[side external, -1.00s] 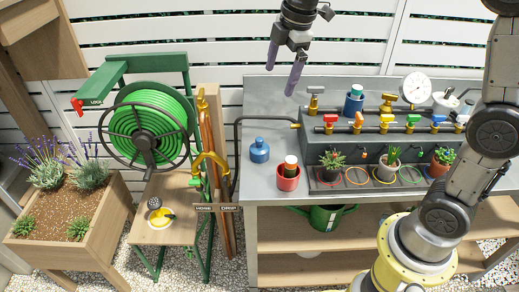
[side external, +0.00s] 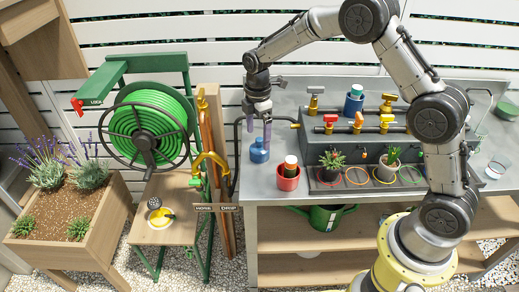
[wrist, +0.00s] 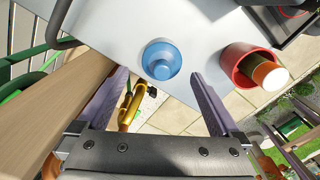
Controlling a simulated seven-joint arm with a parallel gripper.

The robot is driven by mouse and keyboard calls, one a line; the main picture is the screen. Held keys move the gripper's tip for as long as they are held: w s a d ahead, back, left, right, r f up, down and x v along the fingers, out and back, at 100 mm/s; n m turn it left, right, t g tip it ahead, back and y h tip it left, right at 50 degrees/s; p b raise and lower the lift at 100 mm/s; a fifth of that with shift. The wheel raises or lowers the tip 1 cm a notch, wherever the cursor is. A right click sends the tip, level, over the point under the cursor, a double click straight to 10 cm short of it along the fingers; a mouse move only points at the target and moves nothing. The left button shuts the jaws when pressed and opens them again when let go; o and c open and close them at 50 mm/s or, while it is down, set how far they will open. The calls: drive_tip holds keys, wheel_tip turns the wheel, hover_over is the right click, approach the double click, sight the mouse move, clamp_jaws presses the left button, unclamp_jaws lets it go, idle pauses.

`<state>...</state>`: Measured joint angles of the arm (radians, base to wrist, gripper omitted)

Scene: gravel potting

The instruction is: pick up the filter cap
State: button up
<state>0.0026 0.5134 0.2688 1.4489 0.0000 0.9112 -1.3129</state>
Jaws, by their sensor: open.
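A blue rounded piece with a narrower knob on top, which I take for the filter cap (side external: 260,155), stands upright near the left end of the grey bench top. In the wrist view the blue cap (wrist: 161,60) lies between the lines of my two purple fingers, just beyond their tips. My gripper (side external: 258,141) points down over the cap, with its fingers apart. The open gripper (wrist: 159,75) also shows in the wrist view, with nothing held. Whether the fingertips reach down beside the cap is hard to tell.
A red cup (side external: 287,184) holding a white-topped brown container stands close to the right of the cap. A black bent pipe (side external: 237,140) runs just behind and left. The valve manifold (side external: 352,130) and potted plants are further right. The bench's left edge is near.

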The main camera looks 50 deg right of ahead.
sight(259, 147)
drive_tip(key=shift+s+f, duration=0.15)
drive_tip(key=shift+f, duration=2.85)
drive_tip(key=c, duration=1.3)
drive_tip(key=shift+r, duration=0.15)
